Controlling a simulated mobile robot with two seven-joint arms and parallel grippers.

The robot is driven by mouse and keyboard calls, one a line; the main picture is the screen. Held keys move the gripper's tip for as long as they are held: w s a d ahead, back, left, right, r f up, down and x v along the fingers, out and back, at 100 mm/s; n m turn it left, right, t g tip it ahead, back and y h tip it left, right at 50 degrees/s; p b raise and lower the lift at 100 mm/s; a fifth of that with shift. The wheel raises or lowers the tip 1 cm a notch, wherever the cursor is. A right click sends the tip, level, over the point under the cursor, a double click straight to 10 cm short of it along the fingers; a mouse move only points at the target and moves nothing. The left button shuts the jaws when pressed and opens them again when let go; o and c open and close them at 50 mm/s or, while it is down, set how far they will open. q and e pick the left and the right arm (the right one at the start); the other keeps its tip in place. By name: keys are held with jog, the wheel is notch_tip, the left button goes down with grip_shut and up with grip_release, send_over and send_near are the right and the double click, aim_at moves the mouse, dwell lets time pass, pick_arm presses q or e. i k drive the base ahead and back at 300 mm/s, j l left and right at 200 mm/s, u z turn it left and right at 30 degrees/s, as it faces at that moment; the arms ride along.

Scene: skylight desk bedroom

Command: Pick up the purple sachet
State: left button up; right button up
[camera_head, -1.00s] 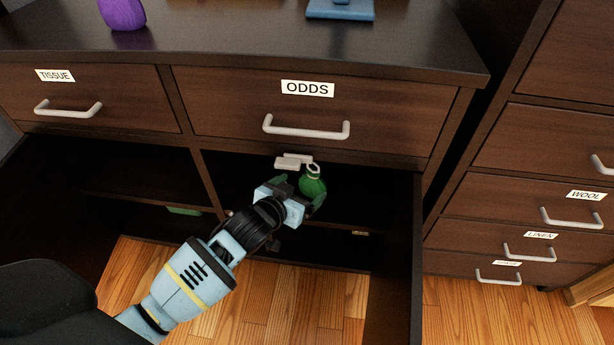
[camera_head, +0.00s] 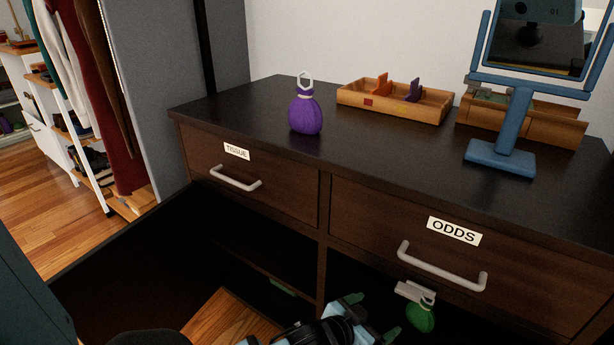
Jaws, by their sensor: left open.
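The purple sachet (camera_head: 305,112), a plump bag with a pale tie and a white loop on top, stands upright on the dark dresser top near its left front edge. My left gripper (camera_head: 370,318) is low at the bottom of the view, in front of the opened lower part of the dresser. It is open, well below and to the right of the purple sachet, and apart from it. A green sachet (camera_head: 420,317) is just right of the gripper, below the ODDS drawer. Its support is hard to see. My right gripper is not in view.
The dresser top (camera_head: 400,172) is clear around the purple sachet. A wooden tray (camera_head: 395,103) with orange and purple pieces lies behind it. A blue stand mirror (camera_head: 510,130) is at the right. The TISSUE drawer (camera_head: 250,175) and ODDS drawer (camera_head: 440,235) are shut.

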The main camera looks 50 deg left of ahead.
aim_at(304, 116)
jog(key=u, duration=1.2)
